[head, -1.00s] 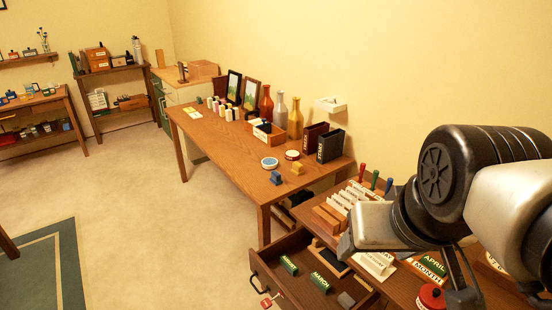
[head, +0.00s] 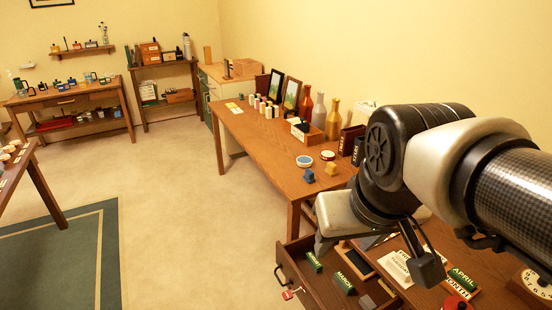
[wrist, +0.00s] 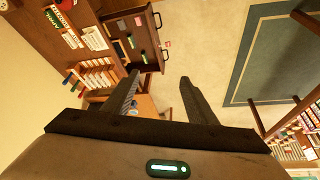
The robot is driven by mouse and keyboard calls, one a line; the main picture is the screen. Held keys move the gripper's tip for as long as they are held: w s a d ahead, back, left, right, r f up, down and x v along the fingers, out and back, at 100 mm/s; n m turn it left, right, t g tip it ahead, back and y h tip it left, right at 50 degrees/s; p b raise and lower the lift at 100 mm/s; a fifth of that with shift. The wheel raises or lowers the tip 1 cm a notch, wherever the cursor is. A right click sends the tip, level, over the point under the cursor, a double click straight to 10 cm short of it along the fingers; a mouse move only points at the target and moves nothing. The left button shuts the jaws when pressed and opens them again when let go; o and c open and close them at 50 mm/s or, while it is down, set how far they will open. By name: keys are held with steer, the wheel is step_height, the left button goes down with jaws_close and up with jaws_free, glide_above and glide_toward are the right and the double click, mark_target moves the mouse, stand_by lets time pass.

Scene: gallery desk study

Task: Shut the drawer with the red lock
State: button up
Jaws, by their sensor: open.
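The open drawer (head: 318,289) juts from the desk at the bottom of the head view. A red lock (head: 289,293) hangs at its front beside a dark handle (head: 280,275). Green blocks marked March and other words lie inside. The wrist view shows the drawer (wrist: 136,50) at upper centre, with the red lock (wrist: 167,43) at its right edge. My gripper (wrist: 158,78) is open and empty, its dark fingers apart and pointing towards the drawer area. It appears apart from the drawer. My arm hides part of the desk in the head view.
The desk top (head: 408,294) carries cards, a green April block (head: 462,278) and a clock dial (head: 537,283). A long table (head: 262,150) with bottles and frames stands behind. Open carpet (head: 190,215) lies left of the drawer, with a green rug (head: 60,255) beyond.

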steer(key=w+a+f+n+g+b, duration=0.1)
steer(key=w+f, duration=0.1)
steer(key=f, duration=0.1)
steer(key=w+a+f+n+g+h, duration=0.1)
steer(key=w+f+g, duration=0.1)
steer(key=f, duration=0.2)
steer(key=w+a+f+n+g+b, duration=0.1)
steer(key=w+f+n, duration=0.1)
steer(key=f, duration=0.1)
steer(key=shift+w+a+f+h+b, duration=0.15)
steer(key=shift+w+h+b, duration=0.15)
steer(key=shift+w+h, duration=0.1)
jaws_close()
steer(key=w+a+f+n+t+h+b, duration=0.15)
steer(key=f+n+h, duration=0.4)
steer(key=f, duration=0.95)
steer(key=w+a+f+n+t+h+b, duration=0.1)
steer(key=a+f+n+t+h+b, duration=0.45)
steer(key=f, duration=0.85)
steer(key=w+f+n+g+h, duration=0.1)
steer(key=f+n+h, duration=0.45)
steer(key=f, duration=0.95)
steer(key=shift+n+y, duration=0.75)
steer(key=shift+y, duration=0.1)
steer(key=p+x, duration=0.1)
steer(key=x, duration=1.2)
steer(key=shift+w+d+r+p, duration=0.1)
steer(key=shift+w+d+p, duration=0.15)
steer(key=shift+d+p, duration=0.1)
